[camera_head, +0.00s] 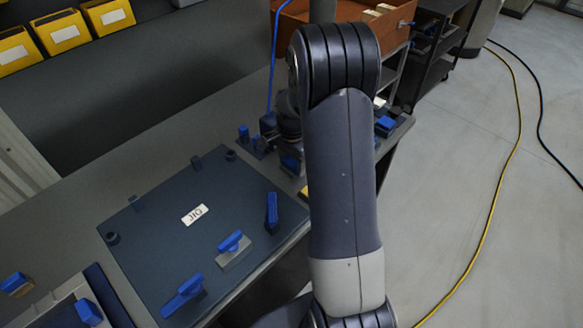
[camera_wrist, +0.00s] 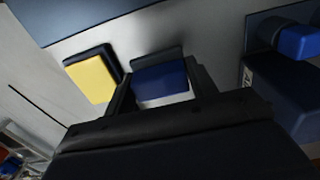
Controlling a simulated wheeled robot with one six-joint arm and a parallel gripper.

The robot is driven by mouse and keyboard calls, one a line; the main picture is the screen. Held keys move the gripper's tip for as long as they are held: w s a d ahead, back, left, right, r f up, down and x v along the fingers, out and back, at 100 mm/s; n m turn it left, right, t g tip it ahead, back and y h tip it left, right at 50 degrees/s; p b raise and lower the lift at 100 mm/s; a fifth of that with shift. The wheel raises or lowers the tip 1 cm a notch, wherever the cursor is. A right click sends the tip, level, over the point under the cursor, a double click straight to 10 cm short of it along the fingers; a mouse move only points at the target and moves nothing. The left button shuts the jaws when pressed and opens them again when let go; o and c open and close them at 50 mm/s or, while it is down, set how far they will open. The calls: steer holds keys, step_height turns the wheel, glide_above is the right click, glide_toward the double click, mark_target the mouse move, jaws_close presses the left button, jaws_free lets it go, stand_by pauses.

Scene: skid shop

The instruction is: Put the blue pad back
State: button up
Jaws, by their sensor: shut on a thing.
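The blue pad (camera_wrist: 160,82) sits between the two fingers of my gripper (camera_wrist: 160,88) in the wrist view. My gripper is shut on it, and a dark edge shows just behind the pad. A yellow pad (camera_wrist: 92,76) with a dark edge lies just left of the gripper on the grey surface. In the head view my gripper (camera_head: 290,160) is low over the right part of the bench, mostly hidden by my arm. A sliver of the yellow pad (camera_head: 304,192) shows beside my arm. I cannot tell whether the blue pad touches the bench.
A dark jig plate (camera_head: 160,225) with blue-handled clamps (camera_head: 271,210) lies left of my gripper. Blue-topped parts (camera_head: 244,133) stand behind it. A dark block with a blue knob (camera_wrist: 298,42) is close on the right in the wrist view. Yellow bins (camera_head: 60,32) hang at the back.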

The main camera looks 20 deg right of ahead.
mark_target(292, 169)
steer(key=shift+f, duration=1.55)
steer(key=o, duration=1)
steer(key=shift+r, duration=0.15)
step_height(292, 169, up, 12)
steer(key=shift+r+b, duration=0.1)
steer(key=shift+b, duration=0.25)
